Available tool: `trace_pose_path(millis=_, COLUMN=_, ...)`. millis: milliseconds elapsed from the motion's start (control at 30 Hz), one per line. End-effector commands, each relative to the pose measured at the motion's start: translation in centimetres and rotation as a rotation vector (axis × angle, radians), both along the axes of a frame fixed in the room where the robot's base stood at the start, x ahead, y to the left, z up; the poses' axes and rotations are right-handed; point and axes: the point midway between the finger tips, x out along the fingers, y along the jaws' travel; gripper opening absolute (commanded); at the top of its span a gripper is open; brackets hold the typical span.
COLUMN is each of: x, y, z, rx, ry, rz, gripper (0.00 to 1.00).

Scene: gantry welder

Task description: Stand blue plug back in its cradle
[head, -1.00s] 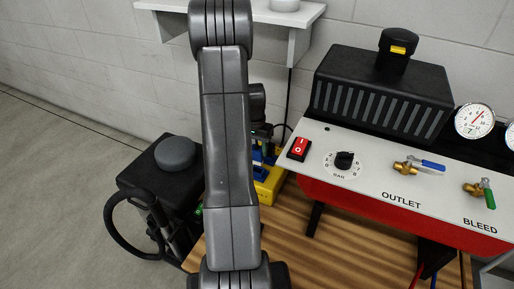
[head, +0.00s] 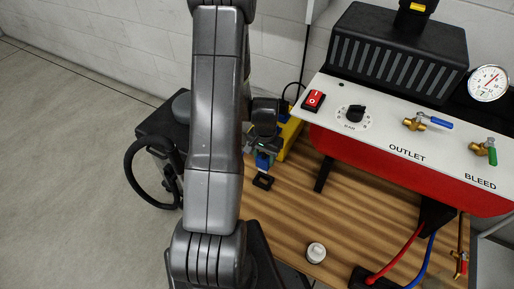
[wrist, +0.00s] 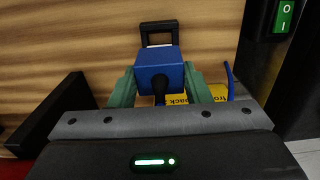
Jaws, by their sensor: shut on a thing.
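The blue plug (wrist: 158,65) is between the green-padded fingers of my gripper (wrist: 159,80), which is shut on it. In the head view the plug (head: 262,160) shows below my gripper (head: 264,146), just above the wooden table top. A small black square frame, seemingly the cradle (head: 263,181), is on the table close to the plug. In the wrist view the cradle (wrist: 158,27) shows just beyond the plug, its opening partly hidden. I cannot tell whether plug and cradle touch.
A yellow box (head: 292,134) stands behind my gripper. The red and white control panel (head: 390,135) is to the right. A white round knob (head: 316,252) is on the table (head: 345,215) at the front. A black hose loop (head: 131,178) is at left.

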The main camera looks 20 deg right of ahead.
Motion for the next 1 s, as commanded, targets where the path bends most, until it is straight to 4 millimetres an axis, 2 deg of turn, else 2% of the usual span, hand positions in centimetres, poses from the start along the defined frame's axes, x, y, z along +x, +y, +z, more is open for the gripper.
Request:
trace_pose_path(millis=267, x=0.0, y=0.0, z=-1.6, rx=-0.001, ry=0.001, rz=0.001, gripper=0.19)
trace_pose_path(millis=1000, x=0.1, y=0.0, z=-7.5, rx=-0.001, ry=0.001, rz=0.001, gripper=0.19)
